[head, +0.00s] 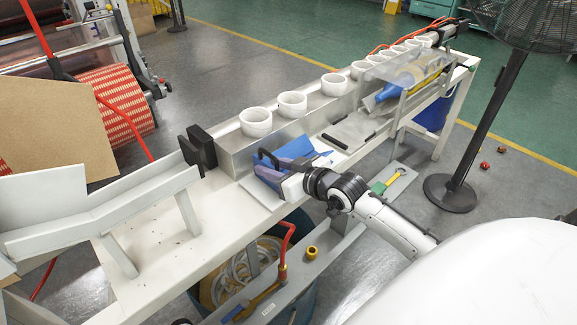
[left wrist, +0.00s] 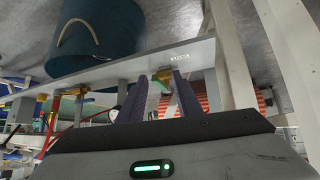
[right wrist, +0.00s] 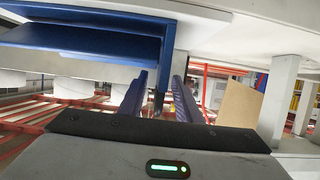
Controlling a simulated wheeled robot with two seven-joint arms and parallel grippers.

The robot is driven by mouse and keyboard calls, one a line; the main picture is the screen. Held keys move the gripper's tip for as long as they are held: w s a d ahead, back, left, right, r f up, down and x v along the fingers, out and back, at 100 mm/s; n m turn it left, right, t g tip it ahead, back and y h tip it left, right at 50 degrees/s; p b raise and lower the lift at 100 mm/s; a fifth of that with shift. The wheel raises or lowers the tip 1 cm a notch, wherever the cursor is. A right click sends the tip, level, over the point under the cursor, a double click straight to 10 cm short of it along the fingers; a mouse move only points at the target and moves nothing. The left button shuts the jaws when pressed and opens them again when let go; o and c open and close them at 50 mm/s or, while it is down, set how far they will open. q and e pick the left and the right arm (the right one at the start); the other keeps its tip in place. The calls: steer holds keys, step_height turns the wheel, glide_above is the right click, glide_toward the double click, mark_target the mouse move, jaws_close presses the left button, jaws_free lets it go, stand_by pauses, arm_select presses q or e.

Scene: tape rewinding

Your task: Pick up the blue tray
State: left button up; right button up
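The blue tray (head: 294,149) lies on the white bench beside the metal rail in the head view. In the right wrist view the tray (right wrist: 85,48) fills the upper left. My right gripper (head: 262,163) is at the tray's left end in the head view and hides part of it. Its fingers (right wrist: 161,76) stand apart with a gap between them; their tips are close to the tray's end, and I cannot tell if they touch. My left gripper (left wrist: 161,78) shows only in its own wrist view, open and empty, away from the tray.
Several white rings (head: 256,122) stand along the metal rail (head: 232,150) behind the tray. A black stop (head: 201,147) and a white chute (head: 100,215) are to the left. A fan stand (head: 480,140) is at the right. A blue bin (left wrist: 95,40) shows in the left wrist view.

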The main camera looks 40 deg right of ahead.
steer(key=shift+w+a+f, duration=0.1)
steer(key=shift+w+f, duration=0.15)
steer(key=shift+w, duration=0.4)
jaws_close()
steer(key=shift+r, duration=0.1)
